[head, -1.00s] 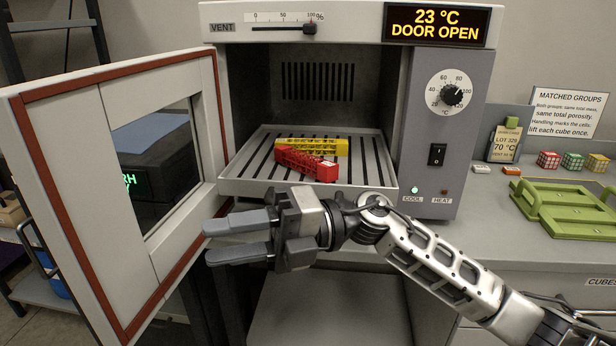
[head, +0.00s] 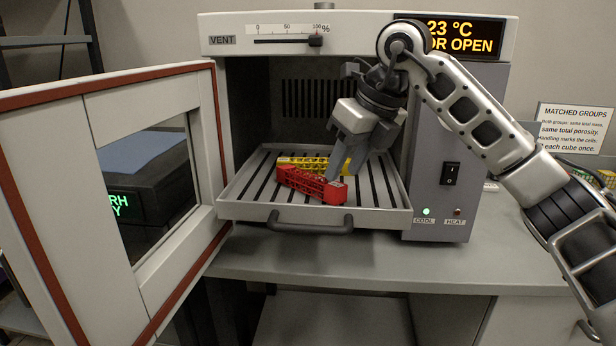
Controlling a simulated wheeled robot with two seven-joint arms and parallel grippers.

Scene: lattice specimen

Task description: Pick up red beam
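The red beam (head: 311,185), a lattice bar, lies slanted on the slatted tray (head: 245,208) of the open oven. A yellow beam (head: 318,161) lies just behind it and is partly covered by the red beam and my gripper. My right gripper (head: 342,174) points down from above, its fingers spread apart at the right end of the red beam, just behind it. Nothing shows between the fingers. Whether a fingertip touches either beam I cannot tell. My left gripper is not in view.
The oven door (head: 110,190) stands open at the left. The oven's side walls and top frame the tray, and a handle (head: 310,224) runs along its front. The counter (head: 390,268) in front is clear. A sign (head: 569,128) stands at the right.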

